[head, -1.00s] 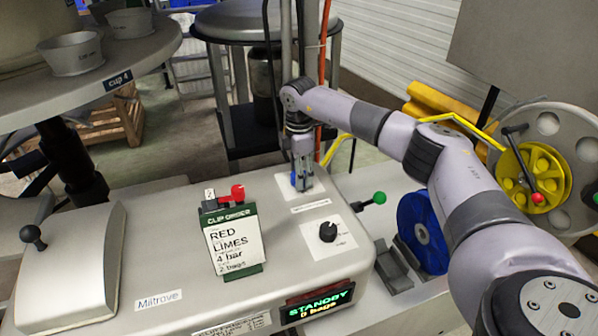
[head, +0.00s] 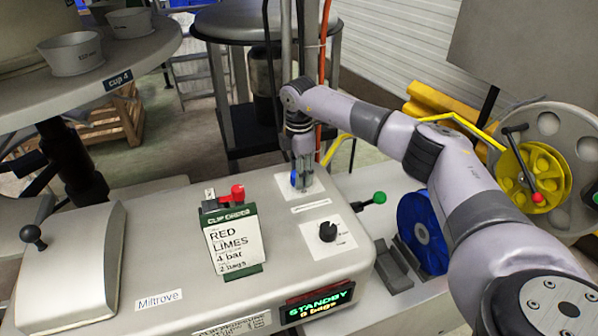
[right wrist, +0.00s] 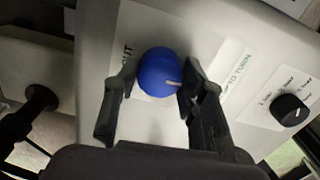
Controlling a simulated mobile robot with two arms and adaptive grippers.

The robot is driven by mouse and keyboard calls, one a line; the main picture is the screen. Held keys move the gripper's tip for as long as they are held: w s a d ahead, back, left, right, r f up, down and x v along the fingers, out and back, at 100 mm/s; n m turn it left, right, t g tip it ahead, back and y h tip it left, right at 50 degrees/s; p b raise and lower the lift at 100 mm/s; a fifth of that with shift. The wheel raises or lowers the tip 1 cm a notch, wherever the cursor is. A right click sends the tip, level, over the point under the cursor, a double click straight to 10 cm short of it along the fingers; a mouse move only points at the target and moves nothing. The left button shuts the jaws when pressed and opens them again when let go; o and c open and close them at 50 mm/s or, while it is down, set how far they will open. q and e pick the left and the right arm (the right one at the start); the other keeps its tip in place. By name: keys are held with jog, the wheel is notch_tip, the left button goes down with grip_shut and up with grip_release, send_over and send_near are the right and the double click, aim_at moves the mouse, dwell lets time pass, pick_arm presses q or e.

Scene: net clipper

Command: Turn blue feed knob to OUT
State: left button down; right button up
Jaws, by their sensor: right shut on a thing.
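The blue feed knob (right wrist: 160,72) is round, with a pale pointer line, and sits on a white label plate on the machine top. In the right wrist view the line points toward the right finger, and letters ending in "UT" show on the plate left of the knob. In the head view only a bit of the blue knob (head: 294,179) shows beside my fingers. My right gripper (head: 301,180) reaches down over it, and its two dark fingers (right wrist: 160,88) are shut on the knob from both sides. My left gripper is not in view.
A black selector knob (head: 328,231) stands nearer on the same top. A clip order card (head: 233,245) and a red lever (head: 237,192) stand to the left. A green-tipped lever (head: 379,198) and blue spool (head: 422,232) are to the right. The display (head: 318,303) reads STANDBY.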

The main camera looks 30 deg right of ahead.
jog(key=n, duration=0.9)
jog(key=shift+r+n, duration=0.1)
jog(key=shift+n, duration=0.2)
jog(key=n, duration=0.4)
jog(key=shift+n, duration=0.3)
jog(key=n, duration=0.4)
jog(key=shift+w+n, duration=0.1)
jog(key=shift+n, duration=0.2)
jog(key=n+b, duration=0.1)
jog(key=n, duration=1.1)
jog(key=shift+b, duration=0.35)
jog(key=shift+n, duration=2.1)
